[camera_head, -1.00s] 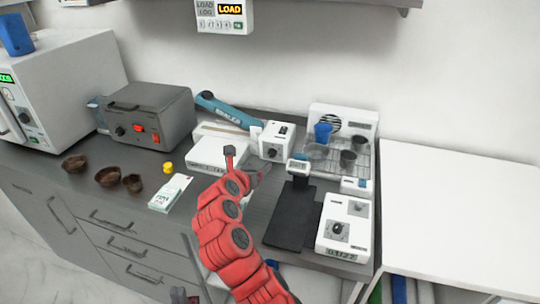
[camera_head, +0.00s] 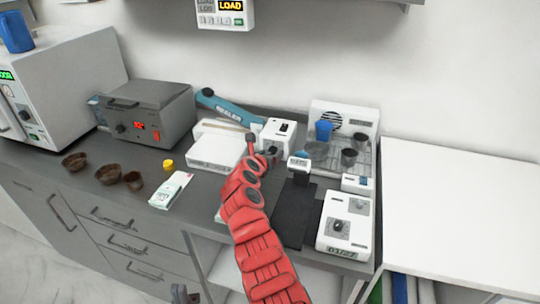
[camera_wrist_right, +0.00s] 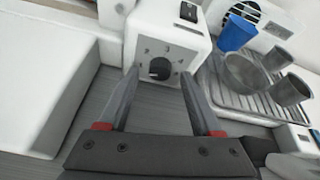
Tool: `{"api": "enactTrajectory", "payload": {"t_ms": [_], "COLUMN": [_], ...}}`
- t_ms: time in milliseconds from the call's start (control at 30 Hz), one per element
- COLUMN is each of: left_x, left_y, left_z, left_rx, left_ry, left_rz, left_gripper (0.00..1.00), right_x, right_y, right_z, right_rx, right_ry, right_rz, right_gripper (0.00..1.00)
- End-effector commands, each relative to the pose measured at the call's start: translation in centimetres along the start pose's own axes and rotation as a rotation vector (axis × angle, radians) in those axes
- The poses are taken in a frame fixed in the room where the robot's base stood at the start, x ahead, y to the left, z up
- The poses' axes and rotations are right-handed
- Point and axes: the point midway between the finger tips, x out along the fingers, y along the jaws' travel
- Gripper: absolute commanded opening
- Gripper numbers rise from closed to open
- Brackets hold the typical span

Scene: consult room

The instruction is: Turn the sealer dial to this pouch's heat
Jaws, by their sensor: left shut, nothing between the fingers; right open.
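The sealer has a teal arm (camera_head: 228,108) and a white box (camera_head: 280,130) with a black dial, partly hidden in the head view by my right gripper (camera_head: 262,150). In the right wrist view the dial (camera_wrist_right: 160,69) faces me, with numbers such as 3 around it; I cannot read its setting surely. My right gripper (camera_wrist_right: 158,100) is open, its fingers on either side of the dial in that view; contact is unclear. A white and green pouch (camera_head: 171,190) lies on the counter; its print is too small to read.
A grey device (camera_head: 146,115) with a red display and several brown bowls (camera_head: 110,173) stand left. A yellow item (camera_head: 168,164) lies near the pouch. Right are a tray with cups (camera_head: 349,158), a black mat (camera_head: 295,215) and a white dial unit (camera_head: 345,225).

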Motion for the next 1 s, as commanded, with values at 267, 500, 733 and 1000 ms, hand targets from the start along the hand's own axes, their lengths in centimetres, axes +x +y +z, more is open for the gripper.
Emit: {"api": "enactTrajectory", "payload": {"t_ms": [267,500,733,1000], "left_x": [-0.04,-0.05,-0.05,0.41], "left_y": [0.00,0.00,0.00,-0.02], "left_z": [0.01,0.01,0.00,-0.07], "left_rx": [0.000,0.000,0.000,0.000], "left_ry": [0.000,0.000,0.000,0.000], "left_rz": [0.000,0.000,0.000,0.000], "left_gripper": [0.00,0.00,0.00,0.00], "right_x": [0.20,0.18,0.17,0.11], "right_y": [0.02,0.03,0.04,-0.02], "right_z": [0.00,0.03,0.02,0.18], "right_rx": [-0.002,-0.001,-0.001,0.010], "right_ry": [0.000,0.000,0.000,-0.001], "right_rz": [0.000,0.001,0.001,0.005], "right_gripper": [0.66,0.37,0.00,0.00]}}
